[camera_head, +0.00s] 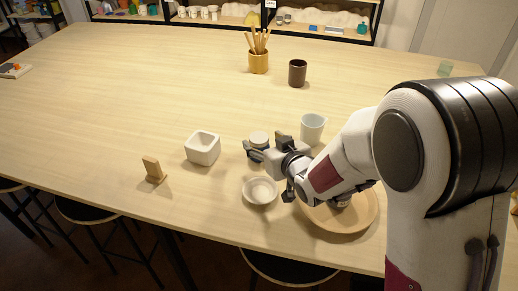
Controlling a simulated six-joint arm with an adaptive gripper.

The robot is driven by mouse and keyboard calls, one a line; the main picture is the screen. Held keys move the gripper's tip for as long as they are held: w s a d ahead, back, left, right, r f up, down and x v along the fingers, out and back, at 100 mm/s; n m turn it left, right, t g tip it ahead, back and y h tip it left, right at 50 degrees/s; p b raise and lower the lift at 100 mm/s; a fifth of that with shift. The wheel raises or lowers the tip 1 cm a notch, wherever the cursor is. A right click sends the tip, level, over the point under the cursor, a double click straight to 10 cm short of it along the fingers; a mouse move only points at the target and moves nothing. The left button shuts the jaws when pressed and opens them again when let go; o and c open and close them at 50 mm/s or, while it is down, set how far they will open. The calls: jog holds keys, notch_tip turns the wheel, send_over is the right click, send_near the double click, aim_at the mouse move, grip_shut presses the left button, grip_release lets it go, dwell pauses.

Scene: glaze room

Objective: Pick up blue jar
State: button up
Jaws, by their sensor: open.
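A small round jar (259,138) with a pale top stands on the table at the tip of my gripper. Its lower body is partly hidden by the fingers, and I cannot make out a clear blue on it. A pale bluish-white cup (312,129) stands upright just right of the gripper, behind the arm. My gripper (266,148) is open and low over the table, its fingers close to the small round jar. I cannot tell whether they touch it.
A white bowl (260,190) lies just in front of the gripper, and a wooden plate (362,217) sits under my arm. A white square pot (203,148), wooden stand (153,169), dark cup (297,73) and yellow tool pot (258,62) stand around. The table's left is mostly clear.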

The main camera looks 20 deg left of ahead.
aim_at(262, 141)
jog(key=shift+w+a+f, duration=0.35)
jog(key=shift+w+f, duration=0.15)
jog(key=shift+w, duration=0.05)
jog(key=shift+w+a+f, duration=0.35)
jog(key=shift+w+f, duration=0.1)
jog(key=shift+w, duration=0.1)
jog(key=shift+x, duration=1)
jog(key=c, duration=1.4)
